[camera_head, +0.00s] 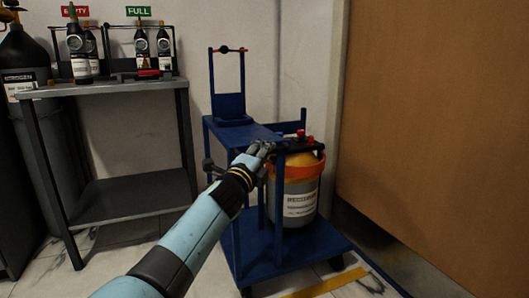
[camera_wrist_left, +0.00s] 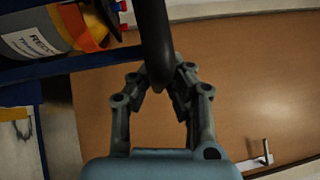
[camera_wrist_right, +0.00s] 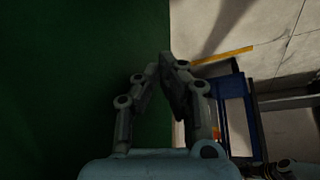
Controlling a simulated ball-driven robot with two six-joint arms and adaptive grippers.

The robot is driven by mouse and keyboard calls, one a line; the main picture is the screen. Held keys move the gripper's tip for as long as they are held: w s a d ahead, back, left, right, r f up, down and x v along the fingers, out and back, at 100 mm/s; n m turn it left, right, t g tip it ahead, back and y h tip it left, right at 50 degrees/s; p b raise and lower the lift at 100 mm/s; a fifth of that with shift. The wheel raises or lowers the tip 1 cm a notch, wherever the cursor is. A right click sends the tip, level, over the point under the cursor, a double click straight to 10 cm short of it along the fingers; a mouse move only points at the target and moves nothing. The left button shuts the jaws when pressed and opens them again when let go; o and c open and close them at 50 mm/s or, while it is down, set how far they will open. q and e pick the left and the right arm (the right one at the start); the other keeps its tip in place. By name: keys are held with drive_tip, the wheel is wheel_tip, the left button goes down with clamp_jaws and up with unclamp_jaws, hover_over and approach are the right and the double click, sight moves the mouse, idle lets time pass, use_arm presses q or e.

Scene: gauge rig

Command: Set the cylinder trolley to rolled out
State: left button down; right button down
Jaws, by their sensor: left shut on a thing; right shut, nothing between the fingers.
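The blue cylinder trolley (camera_head: 277,262) stands at the middle of the head view, between a grey bench and a brown panel. It carries a grey recovery cylinder (camera_head: 299,203) with a yellow top and an orange band around it. My left gripper (camera_head: 262,151) is at the trolley's upper part, shut on a black handle bar (camera_wrist_left: 155,40). In the left wrist view the bar runs between the fingers, and the cylinder (camera_wrist_left: 38,30) shows at the upper left. My right gripper (camera_wrist_right: 167,62) is shut and empty, beside a dark green surface; the head view does not show it.
A grey bench (camera_head: 115,88) with small bottles under "EMPTY" and "FULL" signs stands at the left, beside a dark gas cylinder (camera_head: 25,65). The brown panel (camera_head: 440,120) stands close to the trolley's right. A yellow strip (camera_head: 325,284) marks the floor in front.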

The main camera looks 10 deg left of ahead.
use_arm(q)
drive_tip(key=shift+s+d+f, duration=0.1)
drive_tip(key=shift+s+f, duration=0.2)
drive_tip(key=shift+f, duration=0.05)
use_arm(e)
drive_tip(key=shift+s+d, duration=0.15)
drive_tip(key=shift+d, duration=0.05)
drive_tip(key=shift+r, duration=0.1)
use_arm(q)
drive_tip(key=c, duration=1.4)
unclamp_jaws()
drive_tip(key=shift+o, duration=0.6)
drive_tip(key=shift+w+r, duration=0.1)
drive_tip(key=shift+r, duration=0.05)
drive_tip(key=v, duration=1.2)
